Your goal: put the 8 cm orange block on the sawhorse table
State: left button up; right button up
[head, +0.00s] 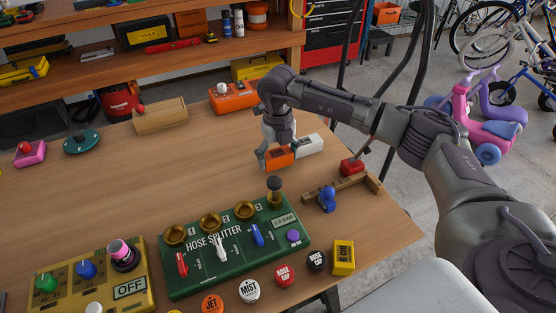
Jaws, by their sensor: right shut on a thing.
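My right gripper (273,163) reaches in from the right and points down over the wooden table (200,155). It is shut on an orange block (281,157), partly hidden by the fingers. The block is low, at or just above the tabletop; I cannot tell if it touches. A white block (310,145) is right beside it, on its right. My left gripper is not in view.
A green hose splitter panel (210,285) and a yellow switch panel (60,285) lie at the front. A wooden block (160,117) and an orange box (232,98) stand behind. Bare tabletop lies left of the gripper.

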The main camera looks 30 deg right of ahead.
aim_at(278, 154)
jog(key=shift+f, duration=0.9)
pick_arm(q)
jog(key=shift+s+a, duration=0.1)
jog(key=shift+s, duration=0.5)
pick_arm(e)
jog(key=o, duration=1.1)
jog(key=shift+f, duration=0.15)
jog(key=shift+r, duration=0.6)
pick_arm(q)
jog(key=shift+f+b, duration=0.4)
jog(key=shift+b, duration=0.05)
pick_arm(e)
notch_tip(278, 154, up, 11)
jog(key=shift+r, duration=0.1)
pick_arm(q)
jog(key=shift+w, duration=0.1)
